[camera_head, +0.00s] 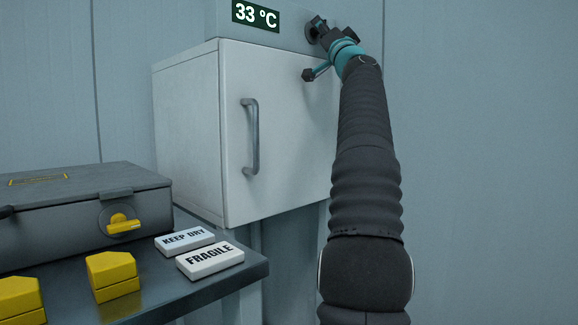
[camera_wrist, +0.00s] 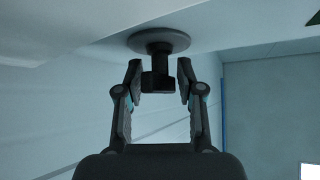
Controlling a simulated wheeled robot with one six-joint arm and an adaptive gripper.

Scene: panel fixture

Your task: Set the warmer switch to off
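The warmer is a white cabinet (camera_head: 190,130) with a grey handle (camera_head: 251,136) on its closed door. A grey panel above the door carries a display (camera_head: 256,16) reading 33 °C. The warmer switch (camera_head: 316,27) is a dark knob on a round base at the right of this panel, partly hidden by my arm. In the wrist view the switch (camera_wrist: 160,76) stands between the two fingers of my gripper (camera_wrist: 160,82). The gripper is open, with a gap on each side of the knob. Any switch markings cannot be made out.
At lower left a dark table (camera_head: 240,273) holds a grey case (camera_head: 60,215) with a yellow latch (camera_head: 122,224), yellow blocks (camera_head: 112,276), a KEEP DRY block (camera_head: 184,240) and a FRAGILE block (camera_head: 210,261). The wall (camera_head: 480,150) to the right is bare.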

